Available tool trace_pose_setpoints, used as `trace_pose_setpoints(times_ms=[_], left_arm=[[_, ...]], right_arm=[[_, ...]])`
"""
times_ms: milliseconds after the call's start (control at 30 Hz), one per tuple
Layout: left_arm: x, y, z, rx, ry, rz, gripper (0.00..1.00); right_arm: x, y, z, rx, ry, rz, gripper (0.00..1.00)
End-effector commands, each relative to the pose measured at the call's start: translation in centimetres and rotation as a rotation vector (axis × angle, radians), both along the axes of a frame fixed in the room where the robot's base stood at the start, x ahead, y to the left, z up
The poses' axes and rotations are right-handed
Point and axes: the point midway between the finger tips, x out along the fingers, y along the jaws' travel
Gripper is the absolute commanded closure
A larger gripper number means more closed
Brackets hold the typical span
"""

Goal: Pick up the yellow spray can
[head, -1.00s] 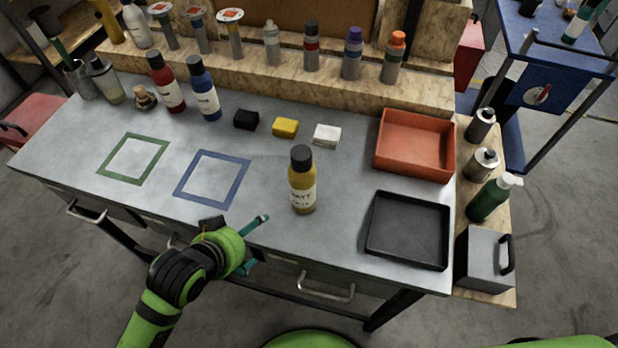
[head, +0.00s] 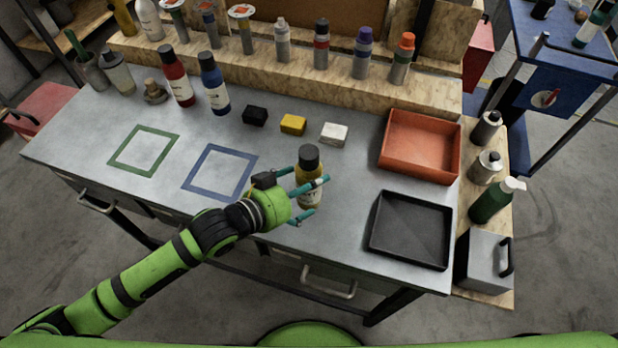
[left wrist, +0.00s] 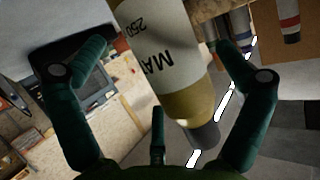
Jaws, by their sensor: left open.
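The yellow spray can (head: 303,194), with a black cap and white label, stands upright on the grey workbench (head: 120,120), near its front. My left gripper (head: 316,196) is open, with teal fingers on either side of the can, partly hiding its body. In the left wrist view the can (left wrist: 188,104) appears tilted between the spread fingers of the gripper (left wrist: 160,60), its label close to the camera. Whether any finger touches it I cannot tell. My right gripper is not in view.
Right of the can are a black tray (head: 376,246) and an orange bin (head: 384,163). Black (head: 255,116), yellow (head: 293,124) and white (head: 334,133) blocks lie behind it. Red (head: 176,78) and blue (head: 213,86) bottles stand back left. Green and blue outlined squares are clear.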

Motion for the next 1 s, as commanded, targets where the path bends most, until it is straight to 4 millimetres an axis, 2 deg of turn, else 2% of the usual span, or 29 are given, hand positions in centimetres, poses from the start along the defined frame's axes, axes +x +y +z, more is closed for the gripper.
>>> trace_pose_setpoints(times_ms=[133, 400, 433, 500, 600, 1000], left_arm=[[1.04, -1.09, -0.50, -0.001, -0.001, 0.000, 0.00], [1.19, -1.31, -0.77, 0.001, -0.001, 0.000, 0.00], [1.19, -1.30, -0.76, 0.001, -0.001, 0.000, 0.04], [1.19, -1.29, -0.77, 0.001, -0.001, 0.000, 0.32], [1.18, -1.27, -0.77, 0.001, 0.000, 0.000, 0.66], [1.22, -1.28, -0.39, 0.000, -0.003, 0.000, 0.67]], right_arm=[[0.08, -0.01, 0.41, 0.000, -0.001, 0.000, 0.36], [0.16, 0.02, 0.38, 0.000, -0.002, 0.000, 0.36], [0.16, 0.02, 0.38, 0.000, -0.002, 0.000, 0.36], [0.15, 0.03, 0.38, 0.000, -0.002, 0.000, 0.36], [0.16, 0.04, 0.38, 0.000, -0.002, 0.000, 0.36], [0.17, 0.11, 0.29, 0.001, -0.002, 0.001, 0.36]])
